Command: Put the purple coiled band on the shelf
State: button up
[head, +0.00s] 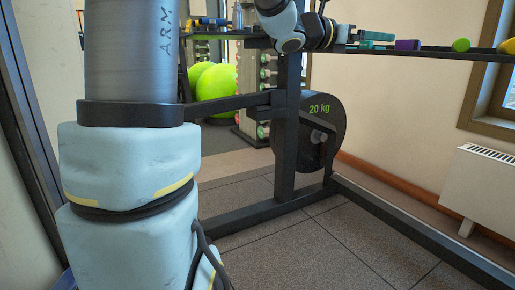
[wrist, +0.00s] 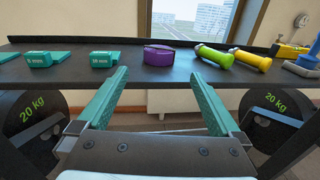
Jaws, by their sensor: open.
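The purple coiled band (wrist: 158,56) lies on a dark shelf (wrist: 60,75), near the middle of the wrist view. It also shows small and purple in the head view (head: 407,45), at the upper right. My gripper (wrist: 160,75) is open with nothing between its teal fingers. The fingers point at the shelf, one on each side of the band in the picture. The band appears beyond the fingertips and apart from them. In the head view the end of my arm is at the top, left of the band.
Teal blocks (wrist: 102,60) lie left of the band. A green dumbbell (wrist: 214,56) and a yellow one (wrist: 250,60) lie to its right, with a blue item (wrist: 305,66) farther right. Black 20 kg plates (wrist: 30,113) flank the rack below. A radiator (head: 484,185) stands at right.

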jog(key=s+a+f+m+g+y, duration=0.2)
jog(key=s+a+f+m+y, duration=0.25)
jog(key=f, duration=0.65)
jog(key=s+a+f+m+g+y, duration=0.25)
jog(key=a+f+m, duration=0.35)
jog(key=f, duration=0.5)
jog(key=s+a+f+m+y, duration=0.4)
jog(key=a+f+m, duration=0.2)
jog(key=a, duration=0.5)
jog(key=s+a+f+m+y, duration=0.4)
jog(key=a+f+m, duration=0.3)
jog(key=a, duration=0.4)
jog(key=shift+s+a+f+y, duration=0.3)
jog(key=shift+a+f+y, duration=0.15)
jog(key=shift+y, duration=0.25)
notch_tip(320, 180, up, 48)
jog(key=p, duration=4.7)
jog(key=shift+f, duration=0.25)
